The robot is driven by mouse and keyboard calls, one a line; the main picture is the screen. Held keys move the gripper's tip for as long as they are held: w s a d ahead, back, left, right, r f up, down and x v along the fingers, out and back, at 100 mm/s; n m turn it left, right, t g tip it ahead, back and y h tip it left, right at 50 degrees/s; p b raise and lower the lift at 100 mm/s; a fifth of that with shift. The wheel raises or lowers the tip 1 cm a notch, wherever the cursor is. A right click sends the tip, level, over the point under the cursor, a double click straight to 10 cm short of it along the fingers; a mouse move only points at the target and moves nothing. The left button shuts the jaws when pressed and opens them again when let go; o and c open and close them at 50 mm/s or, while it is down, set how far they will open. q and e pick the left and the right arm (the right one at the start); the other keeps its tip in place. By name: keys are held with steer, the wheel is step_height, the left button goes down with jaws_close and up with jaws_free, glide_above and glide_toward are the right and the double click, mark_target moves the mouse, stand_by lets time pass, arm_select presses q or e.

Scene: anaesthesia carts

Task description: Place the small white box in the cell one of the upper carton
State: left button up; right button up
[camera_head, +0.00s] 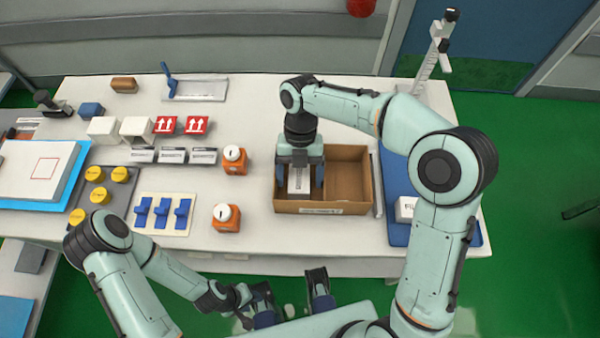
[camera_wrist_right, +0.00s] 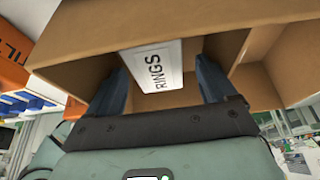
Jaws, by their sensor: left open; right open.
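A small white box (camera_head: 299,181) with dark lettering is in the left part of the brown carton (camera_head: 346,180). It also shows in the right wrist view (camera_wrist_right: 152,62), lettered "RINGS", inside the carton's brown walls. My right gripper (camera_head: 299,174) reaches down into the carton from above. Its blue fingers stand open on either side of the box; I cannot tell whether they touch it. The bottom of the box is hidden. My left gripper (camera_head: 291,296) is open and empty in front of the table's near edge.
A blue tray (camera_head: 394,170) with another white box (camera_head: 405,209) lies right of the carton. Orange bottles (camera_head: 235,160) with white caps stand to its left. Blue clips, yellow-capped jars and red-marked boxes fill the left side.

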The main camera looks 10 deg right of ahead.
steer(key=shift+r, duration=0.15)
steer(key=shift+r, duration=0.35)
steer(key=p+v, duration=0.3)
steer(key=v, duration=0.9)
steer(key=shift+r, duration=0.15)
steer(key=shift+s, duration=0.1)
